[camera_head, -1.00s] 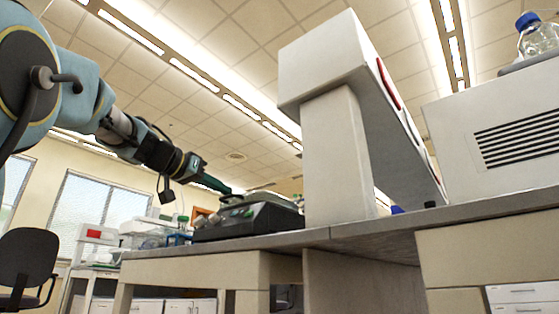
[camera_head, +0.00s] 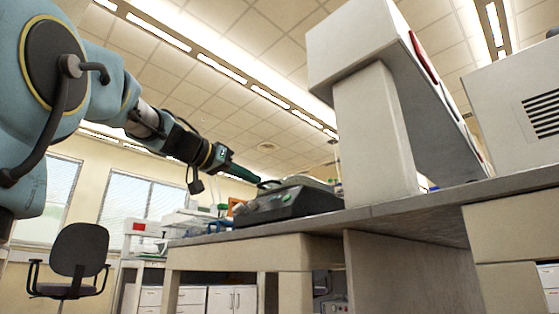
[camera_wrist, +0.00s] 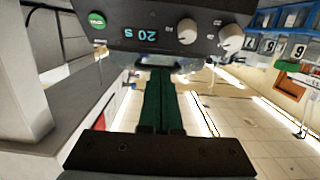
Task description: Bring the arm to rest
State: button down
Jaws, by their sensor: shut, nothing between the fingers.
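My gripper (camera_head: 262,183) is at the end of my outstretched arm in the head view, its dark green fingers pointing right and slightly down. Its tip is close to a dark bench device (camera_head: 290,202) on the lab bench (camera_head: 345,222). In the wrist view the two green fingers of my gripper (camera_wrist: 161,78) lie together with nothing between them. The same device (camera_wrist: 180,30) shows at the top there, with a lit display, a green button and pale knobs. I cannot tell whether the fingertips touch it.
A tall white instrument (camera_head: 375,135) stands on the bench to the right, and a white vented cabinet (camera_head: 520,100) is farther right. A black office chair (camera_head: 76,262) is at the lower left. A trolley with labware (camera_head: 150,232) stands behind the bench.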

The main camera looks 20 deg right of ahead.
jog(key=p+v, duration=0.1)
jog(key=v, duration=0.8)
jog(key=shift+s+d+r, duration=0.15)
jog(key=shift+r, duration=0.2)
jog(key=shift+p, duration=0.3)
jog(key=w+f+n+g+y+p, duration=0.1)
jog(key=w+f+n+y+p, duration=0.25)
jog(key=f, duration=0.85)
jog(key=w+f+n+g+y+p, duration=0.1)
jog(key=w+f+n+y+p, duration=0.25)
jog(key=f, duration=0.95)
jog(key=s+a+f+n+g+y+p, duration=0.25)
jog(key=s+a+f+y, duration=0.35)
jog(key=f, duration=0.5)
jog(key=s+a+f+n+g+y+p, duration=0.15)
jog(key=s+a+f+p, duration=0.25)
jog(key=s+f, duration=0.55)
notch_tip(320, 180, up, 36)
jog(key=p, duration=3.7)
jog(key=shift+w+p, duration=0.35)
jog(key=shift+p, duration=0.05)
jog(key=shift+f, duration=0.15)
